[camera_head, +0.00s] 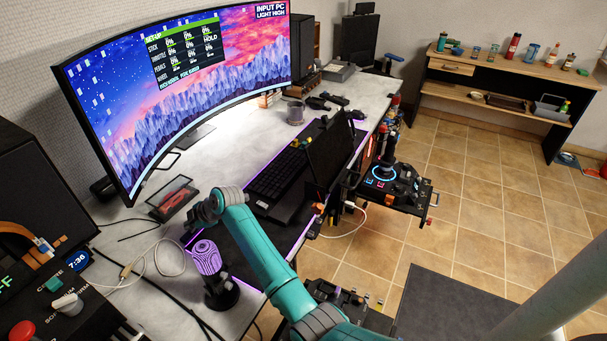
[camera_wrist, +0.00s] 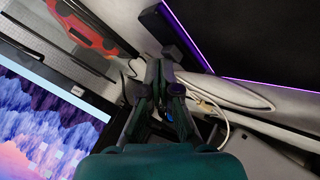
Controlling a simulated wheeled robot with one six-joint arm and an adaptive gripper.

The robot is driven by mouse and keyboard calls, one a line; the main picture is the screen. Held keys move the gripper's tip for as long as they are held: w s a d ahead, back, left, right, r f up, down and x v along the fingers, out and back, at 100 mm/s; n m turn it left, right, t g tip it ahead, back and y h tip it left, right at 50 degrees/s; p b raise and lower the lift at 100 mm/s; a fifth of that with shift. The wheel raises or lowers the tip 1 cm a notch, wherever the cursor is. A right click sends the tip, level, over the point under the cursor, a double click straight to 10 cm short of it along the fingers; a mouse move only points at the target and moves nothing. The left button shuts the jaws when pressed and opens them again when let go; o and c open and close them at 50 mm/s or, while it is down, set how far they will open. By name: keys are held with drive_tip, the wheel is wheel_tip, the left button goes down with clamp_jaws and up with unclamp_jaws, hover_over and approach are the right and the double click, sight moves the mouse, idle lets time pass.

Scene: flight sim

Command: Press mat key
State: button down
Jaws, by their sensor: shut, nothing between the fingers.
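The black desk mat (camera_head: 228,238) with a glowing purple edge lies on the desk under the keyboard. It also shows at the top right of the wrist view (camera_wrist: 255,40). A small dark block (camera_wrist: 183,46) sits at the mat's lit edge in the wrist view; I cannot make out a key marking on it. My gripper (camera_wrist: 164,62) is shut and empty, with its fingertips close beside this block. I cannot tell whether they touch.
A purple microphone (camera_head: 207,258) stands close to my arm. A red item in a dark case (camera_head: 174,198) lies left of my wrist; it shows in the wrist view (camera_wrist: 85,32). White cables (camera_wrist: 228,103) run near the fingers. The monitor (camera_head: 180,90) and keyboard (camera_head: 277,175) are nearby.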

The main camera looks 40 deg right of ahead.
sight(193, 230)
idle(0.3)
drive_tip(key=shift+r, duration=0.85)
wheel_tip(193, 230, up, 6)
idle(0.5)
idle(0.5)
